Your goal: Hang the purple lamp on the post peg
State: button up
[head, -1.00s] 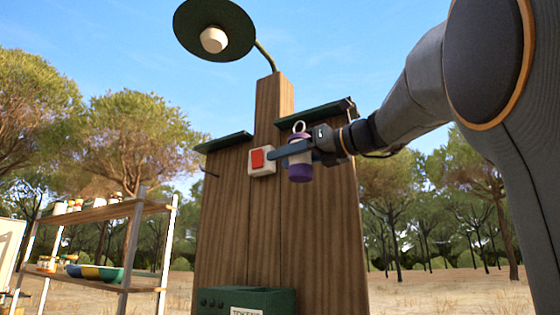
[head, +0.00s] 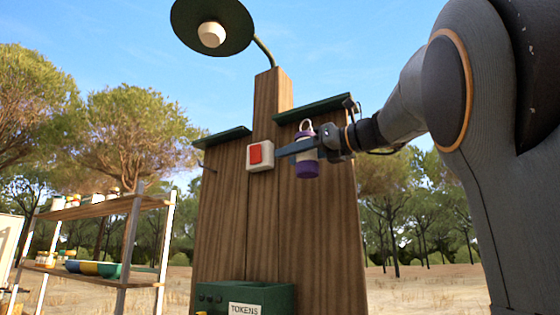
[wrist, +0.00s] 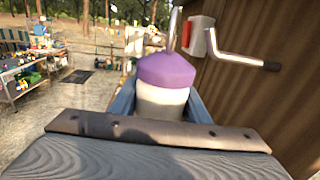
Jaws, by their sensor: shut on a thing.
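The purple lamp (head: 306,155) has a pale body, purple ends and a wire loop on top. It hangs upright in the air in front of the wooden post panel (head: 225,220). My gripper (head: 300,151) is shut around its body from the right. I cannot make this peg out in the head view.
A red and white switch box (head: 260,155) is on the panel, left of the lamp. A small dark rod (head: 208,168) sticks out at the panel's left. Green ledges (head: 313,109) top the panel. A green tokens box (head: 245,296) is below. A shelf rack (head: 100,210) stands left.

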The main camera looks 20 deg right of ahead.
jog(key=w+d+f, duration=0.1)
jog(key=w+d, duration=0.2)
jog(key=d, duration=0.1)
jog(key=shift+w+d+f+p, duration=0.3)
jog(key=shift+f+p, duration=0.05)
jog(key=shift+f, duration=0.05)
dwell(0.5)
dwell(0.6)
jog(key=o, duration=1.3)
jog(key=shift+f, duration=0.1)
jog(key=shift+d, duration=0.1)
